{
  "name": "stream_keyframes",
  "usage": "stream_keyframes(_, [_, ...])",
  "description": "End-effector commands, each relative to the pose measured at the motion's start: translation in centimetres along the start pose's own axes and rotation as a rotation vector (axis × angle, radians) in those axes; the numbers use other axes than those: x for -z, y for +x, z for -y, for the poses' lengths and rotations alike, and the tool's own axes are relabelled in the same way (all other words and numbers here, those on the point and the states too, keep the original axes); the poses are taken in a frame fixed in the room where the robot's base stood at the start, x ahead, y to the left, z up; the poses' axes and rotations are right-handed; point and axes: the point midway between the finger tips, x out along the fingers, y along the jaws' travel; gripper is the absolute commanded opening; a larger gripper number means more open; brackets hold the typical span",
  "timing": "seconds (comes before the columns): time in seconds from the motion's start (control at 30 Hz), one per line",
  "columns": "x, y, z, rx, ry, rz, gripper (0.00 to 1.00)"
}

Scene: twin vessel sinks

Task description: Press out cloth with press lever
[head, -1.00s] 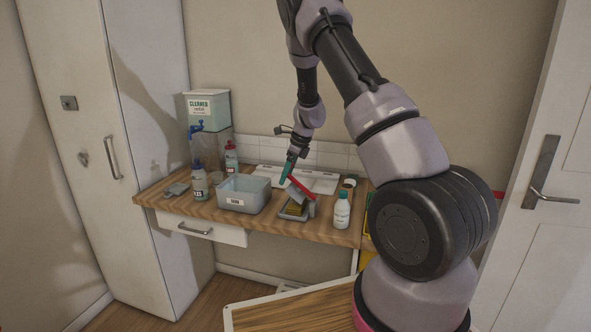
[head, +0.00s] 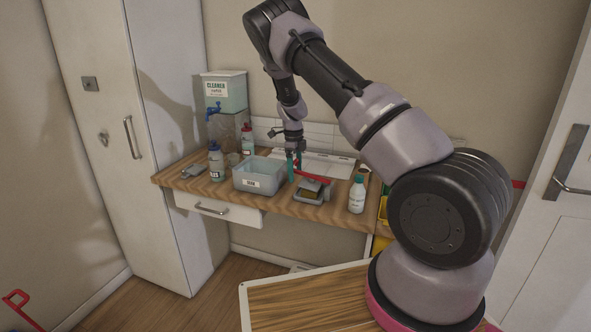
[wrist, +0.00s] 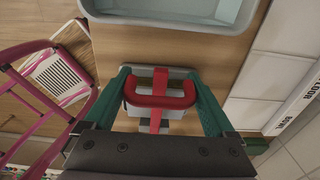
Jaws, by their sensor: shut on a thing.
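The press (head: 314,199) is a grey tray-like unit on the wooden counter, with a red lever (head: 313,177) that lies close to level above it. A grey pressing plate sits under the lever. A yellowish-brown patch (head: 308,194), perhaps the cloth, shows only partly under the plate. My gripper (head: 294,172) is at the lever's left end. In the wrist view, its teal fingers (wrist: 163,97) stand on both sides of the red U-shaped handle (wrist: 160,101) and are shut on it.
A grey-blue labelled tub (head: 259,178) stands just left of the press. A white bottle (head: 357,195) stands close on its right. Bottles (head: 216,163) and a cleaner dispenser (head: 224,93) are further left. A drawer (head: 215,208) is under the counter.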

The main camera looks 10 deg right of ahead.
Motion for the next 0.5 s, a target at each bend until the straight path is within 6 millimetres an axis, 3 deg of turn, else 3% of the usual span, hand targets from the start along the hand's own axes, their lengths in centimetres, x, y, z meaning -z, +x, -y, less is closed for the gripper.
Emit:
stream_keyframes(0.3, [0.21,-0.03,0.39,0.007,0.001,-0.001,0.00])
stream_keyframes(0.33, [0.22,-0.02,0.39,0.007,0.001,-0.001,0.93])
stream_keyframes(0.37, [0.22,-0.02,0.39,0.007,0.001,-0.001,0.99])
stream_keyframes(0.5, [0.18,0.00,0.28,0.005,0.001,-0.001,0.99])
